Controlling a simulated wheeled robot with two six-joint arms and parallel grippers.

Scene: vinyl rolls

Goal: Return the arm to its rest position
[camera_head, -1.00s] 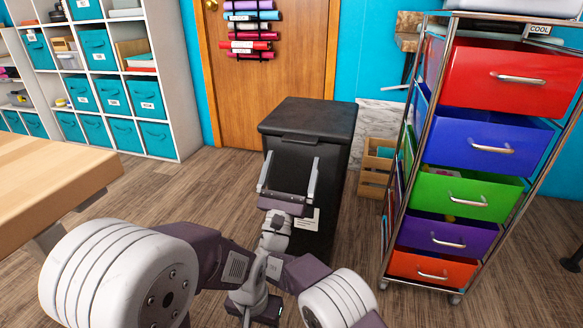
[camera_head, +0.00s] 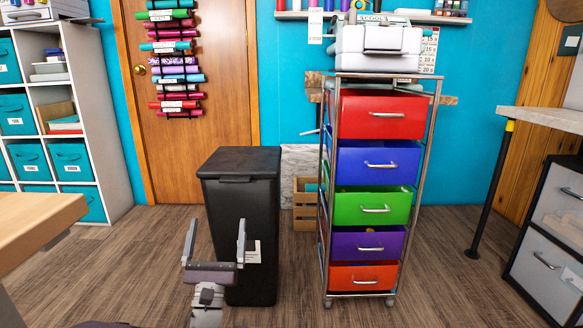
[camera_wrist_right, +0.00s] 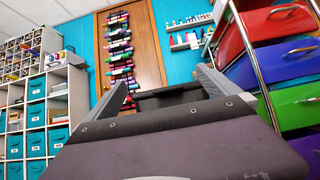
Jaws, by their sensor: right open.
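My right gripper (camera_head: 215,243) shows at the lower left of the head view, its two fingers spread apart and pointing up. Nothing is between the fingers. It stands in front of the black trash bin (camera_head: 238,170), overlapping the bin's left side in the picture. In the right wrist view the gripper's fingers (camera_wrist_right: 172,88) frame the bin's dark top, and the wooden door is behind. My left gripper is not in view.
A wheeled cart with colored drawers (camera_head: 375,200) stands right of the bin. Vinyl rolls (camera_head: 175,60) hang on the wooden door (camera_head: 230,110). A wooden table edge (camera_head: 35,222) is at the left, a grey workbench (camera_head: 545,117) at the right. The floor between cart and workbench is clear.

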